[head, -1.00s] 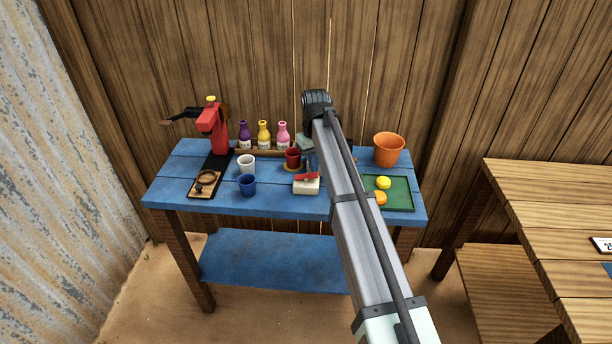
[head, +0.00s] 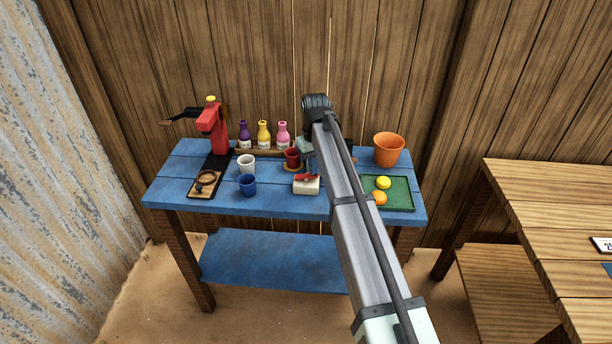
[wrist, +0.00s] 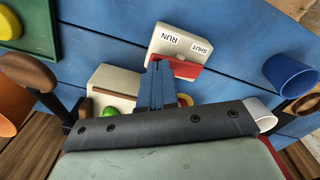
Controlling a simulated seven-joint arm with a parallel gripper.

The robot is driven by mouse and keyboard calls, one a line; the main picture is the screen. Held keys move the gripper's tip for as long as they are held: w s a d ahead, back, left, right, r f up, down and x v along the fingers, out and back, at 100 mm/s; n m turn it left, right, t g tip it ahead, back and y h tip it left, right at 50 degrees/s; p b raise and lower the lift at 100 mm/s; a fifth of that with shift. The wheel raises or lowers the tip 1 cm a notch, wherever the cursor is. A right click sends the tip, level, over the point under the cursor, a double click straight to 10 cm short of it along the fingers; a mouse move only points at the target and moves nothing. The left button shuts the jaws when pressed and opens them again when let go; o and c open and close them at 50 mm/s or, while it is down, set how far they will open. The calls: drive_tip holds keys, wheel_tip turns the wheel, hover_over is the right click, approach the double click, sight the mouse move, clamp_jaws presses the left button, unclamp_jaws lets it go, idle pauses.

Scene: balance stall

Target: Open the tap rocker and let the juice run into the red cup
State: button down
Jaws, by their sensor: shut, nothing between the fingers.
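The tap rocker is a red lever (head: 304,178) on a small cream box (head: 306,188) at the table's front middle. In the wrist view the box (wrist: 172,42) carries the labels RUN and SHUT, with the red rocker (wrist: 186,67) along its edge. My gripper (wrist: 156,66) is shut and empty, its blue fingertips at the rocker's RUN end; I cannot tell whether they touch. In the head view my arm mostly hides the gripper. The red cup (head: 292,155) stands upright on an orange coaster (head: 287,168), just behind the box. No juice stream is visible.
A white cup (head: 246,163) and a blue cup (head: 248,188) stand left of the rocker. Several bottles (head: 264,135) stand behind, with a red press (head: 211,128) at far left. A green tray (head: 402,190) with fruit and an orange bucket (head: 389,148) are right.

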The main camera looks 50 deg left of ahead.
drive_tip(key=shift+f, duration=0.55)
idle(0.4)
drive_tip(key=shift+r, duration=3.55)
drive_tip(key=shift+w, duration=0.1)
